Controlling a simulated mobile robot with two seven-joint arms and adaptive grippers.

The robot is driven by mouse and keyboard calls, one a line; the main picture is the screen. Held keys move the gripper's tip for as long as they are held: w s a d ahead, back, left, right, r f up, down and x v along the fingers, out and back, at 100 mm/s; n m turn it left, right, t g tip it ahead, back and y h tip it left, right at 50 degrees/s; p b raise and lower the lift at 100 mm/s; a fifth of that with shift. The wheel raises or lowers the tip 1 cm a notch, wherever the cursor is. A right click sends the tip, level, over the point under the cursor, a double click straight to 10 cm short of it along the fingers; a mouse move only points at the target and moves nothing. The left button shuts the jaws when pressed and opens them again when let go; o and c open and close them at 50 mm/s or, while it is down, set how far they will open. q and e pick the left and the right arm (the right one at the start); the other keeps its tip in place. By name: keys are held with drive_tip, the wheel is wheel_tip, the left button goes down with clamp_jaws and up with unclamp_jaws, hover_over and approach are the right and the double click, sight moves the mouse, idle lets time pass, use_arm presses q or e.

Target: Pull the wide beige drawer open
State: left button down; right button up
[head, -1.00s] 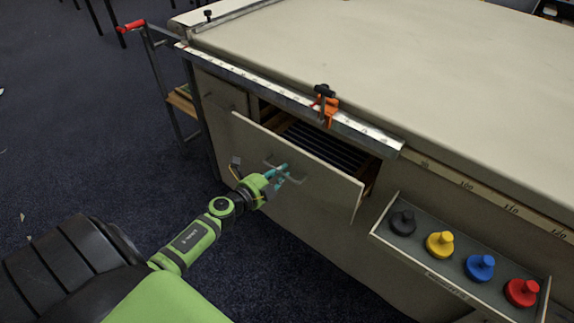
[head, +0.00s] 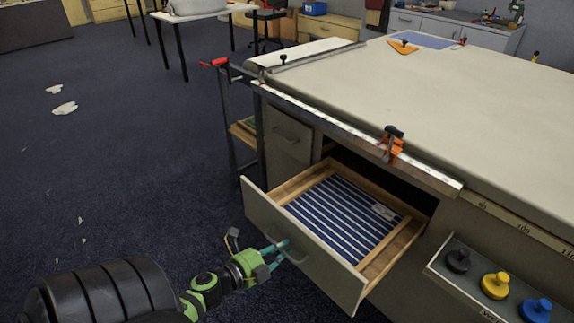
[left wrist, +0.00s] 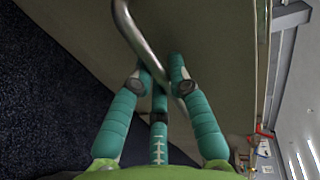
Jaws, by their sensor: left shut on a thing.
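The wide beige drawer (head: 300,250) is pulled well out of the cloth table. Its wooden inside shows, with a blue-and-white striped lining and a small pale label. My left gripper (head: 279,250) is at the drawer's front and shut on the metal handle (head: 293,254). In the left wrist view the teal fingers of the left gripper (left wrist: 162,82) close around the curved handle (left wrist: 137,38), close to the drawer front (left wrist: 215,55). My right gripper is not in view.
The cloth table (head: 440,110) carries a metal rail with an orange clamp (head: 392,146). A narrower closed drawer (head: 289,137) is left of the opening. A tray (head: 440,277) with black, yellow and blue knobbed pieces is at the right. Open carpet (head: 130,180) lies to the left.

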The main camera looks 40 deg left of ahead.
use_arm(q)
drive_tip(key=shift+v, duration=0.8)
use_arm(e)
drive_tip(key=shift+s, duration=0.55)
use_arm(q)
drive_tip(key=shift+f, duration=0.15)
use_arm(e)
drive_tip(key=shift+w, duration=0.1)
use_arm(q)
drive_tip(key=c, duration=1.2)
unclamp_jaws()
drive_tip(key=shift+o, duration=0.2)
drive_tip(key=shift+s, duration=0.15)
drive_tip(key=v, duration=1.1)
drive_tip(key=shift+s, duration=0.35)
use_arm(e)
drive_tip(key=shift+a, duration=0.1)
use_arm(q)
drive_tip(key=shift+a, duration=0.1)
